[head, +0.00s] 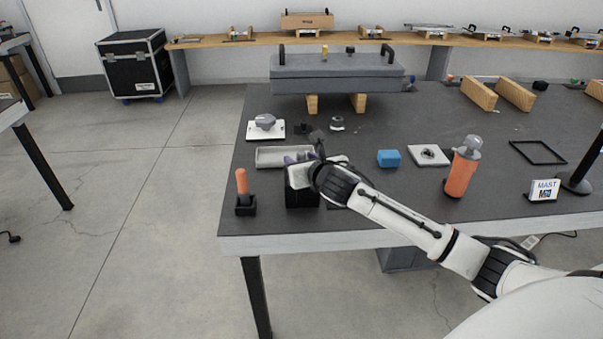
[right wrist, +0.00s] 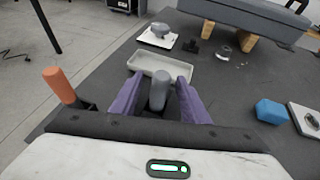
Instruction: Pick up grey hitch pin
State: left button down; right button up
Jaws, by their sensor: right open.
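The grey hitch pin (right wrist: 160,90) stands upright between the two purple fingers of my right gripper (right wrist: 158,88) in the right wrist view. The fingers are open on either side of it, with small gaps visible. In the head view my right gripper (head: 296,161) is over a black block (head: 301,196) near the table's front edge. There the gripper hides the pin. My left gripper is not in view.
An orange-handled pin (head: 242,182) stands in a black holder to the left. A shallow grey tray (head: 268,157) lies just behind the gripper. A blue block (head: 388,158), a white plate with a ring (head: 428,156) and an orange bottle (head: 462,172) are to the right.

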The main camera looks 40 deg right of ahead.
grip_shut()
